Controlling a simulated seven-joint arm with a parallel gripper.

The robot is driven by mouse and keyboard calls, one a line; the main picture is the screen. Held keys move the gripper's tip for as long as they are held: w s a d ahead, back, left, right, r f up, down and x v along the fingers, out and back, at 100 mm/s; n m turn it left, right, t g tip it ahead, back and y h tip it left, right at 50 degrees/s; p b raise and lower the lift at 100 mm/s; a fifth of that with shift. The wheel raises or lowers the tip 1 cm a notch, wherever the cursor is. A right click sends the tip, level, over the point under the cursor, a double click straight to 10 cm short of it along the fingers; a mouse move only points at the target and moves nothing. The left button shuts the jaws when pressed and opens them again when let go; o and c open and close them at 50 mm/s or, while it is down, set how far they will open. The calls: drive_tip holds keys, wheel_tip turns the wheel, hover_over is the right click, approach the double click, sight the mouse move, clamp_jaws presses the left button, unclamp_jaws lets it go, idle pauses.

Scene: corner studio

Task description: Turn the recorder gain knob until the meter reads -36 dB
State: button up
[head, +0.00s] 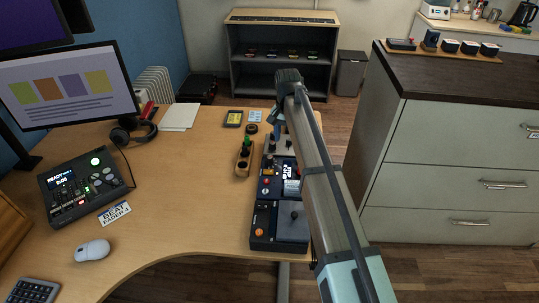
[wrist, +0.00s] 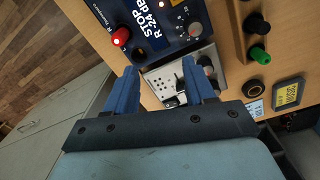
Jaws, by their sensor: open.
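The recorder (wrist: 150,40) is a dark navy panel with a lit display (wrist: 145,22) that reads "STOP" and "R -24 dB". A red lit button (wrist: 120,37) sits on its left, and a small round knob (wrist: 195,29) with scale marks on its right. In the head view the recorder (head: 266,194) lies in the row of devices at the desk's right edge, partly hidden by my arm. My gripper (wrist: 160,68) is open and empty, its blue fingers over a silver switch box, apart from the knob. In the head view my gripper (head: 276,130) is above the row's far end.
The silver box (wrist: 180,80) with a black lever adjoins the recorder. A holder with a green-topped plug (head: 244,158) stands left of the row. A joystick box (head: 279,228) is at the near end. A mixer (head: 82,188) and mouse (head: 92,250) lie left; mid-desk is clear.

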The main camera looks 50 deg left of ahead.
wheel_tip(320, 180, up, 4)
hover_over(269, 157)
wheel_tip(269, 157, down, 13)
drive_tip(key=shift+f, duration=0.2)
idle(0.3)
clamp_jaws()
idle(0.5)
